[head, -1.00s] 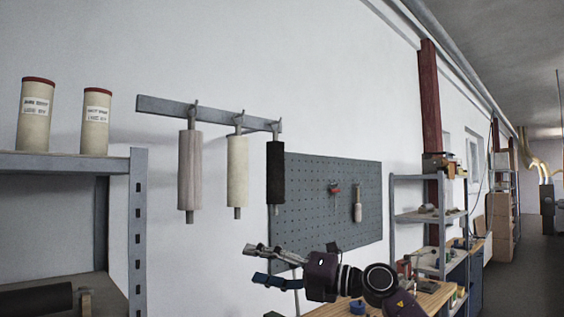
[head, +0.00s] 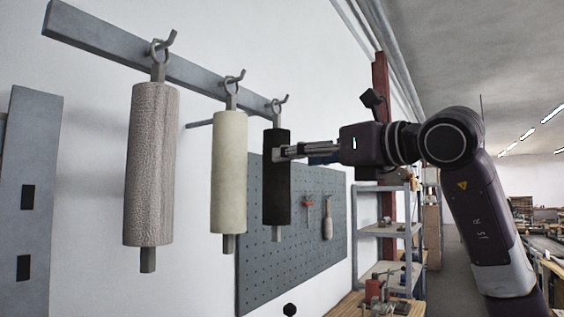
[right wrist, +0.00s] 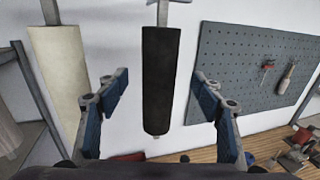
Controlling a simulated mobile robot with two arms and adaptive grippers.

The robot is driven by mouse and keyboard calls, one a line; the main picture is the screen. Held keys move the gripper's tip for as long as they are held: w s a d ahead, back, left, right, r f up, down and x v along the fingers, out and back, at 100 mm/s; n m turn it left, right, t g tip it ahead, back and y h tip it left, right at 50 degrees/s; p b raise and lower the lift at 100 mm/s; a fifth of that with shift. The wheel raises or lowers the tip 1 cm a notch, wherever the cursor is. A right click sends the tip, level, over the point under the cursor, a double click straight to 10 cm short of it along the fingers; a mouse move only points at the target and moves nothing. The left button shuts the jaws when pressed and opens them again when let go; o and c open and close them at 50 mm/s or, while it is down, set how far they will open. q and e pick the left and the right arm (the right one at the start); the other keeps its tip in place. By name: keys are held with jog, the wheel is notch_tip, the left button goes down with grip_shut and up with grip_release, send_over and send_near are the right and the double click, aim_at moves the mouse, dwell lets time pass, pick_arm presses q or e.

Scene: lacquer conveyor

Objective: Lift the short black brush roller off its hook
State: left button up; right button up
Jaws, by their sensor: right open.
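The short black brush roller (head: 277,195) hangs upright by a ring from the rightmost hook of the grey rail (head: 195,82). My right gripper (head: 285,153) reaches in from the right in the head view, and a fingertip overlaps the upper part of the roller. In the right wrist view, the roller (right wrist: 159,75) shows between the spread blue-padded fingers of my right gripper (right wrist: 158,88), with a visible gap on both sides. The gripper is open and empty. How far the fingers reach around the roller is not clear. My left gripper is not in view.
A cream roller (head: 229,170) and a larger greyish roller (head: 151,165) hang to the left on the same rail. A pegboard (head: 310,245) with tools is on the wall behind. A grey shelf post (head: 30,200) stands at the far left.

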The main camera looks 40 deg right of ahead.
aim_at(277, 168)
jog(key=w+a+p, duration=0.1)
jog(key=w+p, duration=0.1)
jog(key=w, duration=0.5)
jog(key=c, duration=1.3)
jog(key=o, duration=0.6)
jog(key=c, duration=0.7)
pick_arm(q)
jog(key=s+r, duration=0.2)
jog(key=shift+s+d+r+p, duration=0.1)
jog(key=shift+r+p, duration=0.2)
pick_arm(e)
jog(key=shift+r, duration=0.15)
